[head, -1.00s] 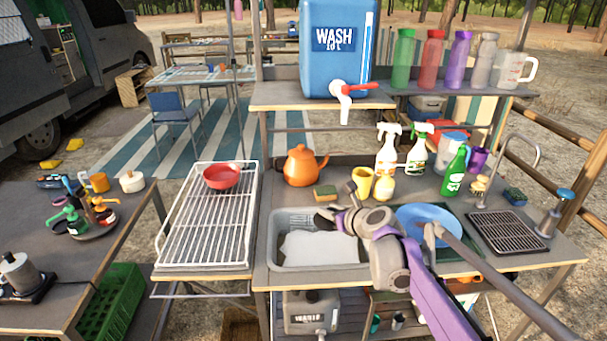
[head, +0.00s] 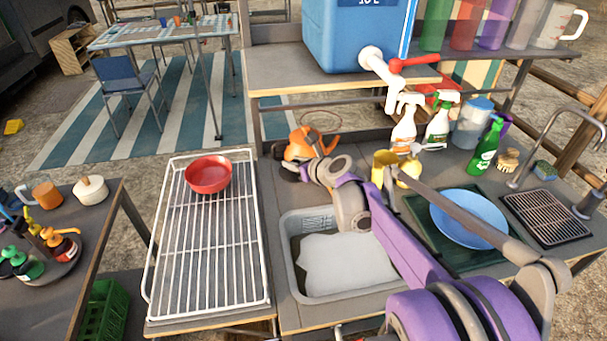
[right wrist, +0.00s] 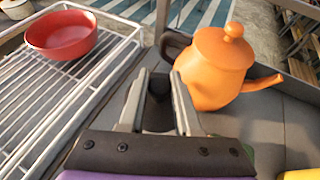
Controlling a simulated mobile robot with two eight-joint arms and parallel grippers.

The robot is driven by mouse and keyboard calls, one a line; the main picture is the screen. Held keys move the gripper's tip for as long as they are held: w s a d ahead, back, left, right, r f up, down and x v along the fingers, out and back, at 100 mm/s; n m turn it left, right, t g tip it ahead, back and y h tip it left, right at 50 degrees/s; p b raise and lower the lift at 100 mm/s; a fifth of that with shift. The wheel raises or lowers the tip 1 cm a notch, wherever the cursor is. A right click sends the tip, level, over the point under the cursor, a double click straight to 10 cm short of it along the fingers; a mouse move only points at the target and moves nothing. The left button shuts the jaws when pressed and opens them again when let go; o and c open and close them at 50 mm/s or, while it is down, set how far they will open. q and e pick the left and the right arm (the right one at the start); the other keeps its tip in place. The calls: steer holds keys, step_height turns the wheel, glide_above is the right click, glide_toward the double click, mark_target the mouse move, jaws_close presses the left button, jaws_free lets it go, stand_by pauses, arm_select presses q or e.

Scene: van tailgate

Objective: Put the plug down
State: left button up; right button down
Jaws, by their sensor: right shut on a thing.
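My right gripper (head: 290,172) is over the counter behind the sink, in front of the orange kettle (head: 318,145). In the right wrist view its fingers (right wrist: 158,82) are shut on a small dark thing (right wrist: 158,112), which I take for the plug. It is mostly hidden between the fingers, and I cannot tell if it touches the counter. The kettle (right wrist: 216,72) stands close to the right finger. The grey sink (head: 290,285) holds a whitish, foamy-looking surface. My left gripper is not in view.
A white wire rack (head: 172,265) with a red bowl (head: 208,174) is left of the sink. Yellow mugs (head: 384,166), spray bottles (head: 404,130) and a blue plate (head: 467,217) stand to the right. A blue water container (head: 340,40) sits on the shelf above.

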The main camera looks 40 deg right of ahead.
mark_target(296, 193)
steer(key=f, duration=0.3)
steer(key=shift+s+f, duration=0.1)
steer(key=shift+s, duration=0.1)
steer(key=shift+w+f+b, duration=0.1)
steer(key=shift+f+b, duration=0.5)
steer(key=shift+f, duration=1.65)
steer(key=shift+f, duration=0.1)
steer(key=c, duration=0.6)
jaws_free()
steer(key=shift+r, duration=0.2)
steer(key=p+v, duration=0.1)
steer(key=v, duration=1.1)
steer(key=shift+p, duration=0.3)
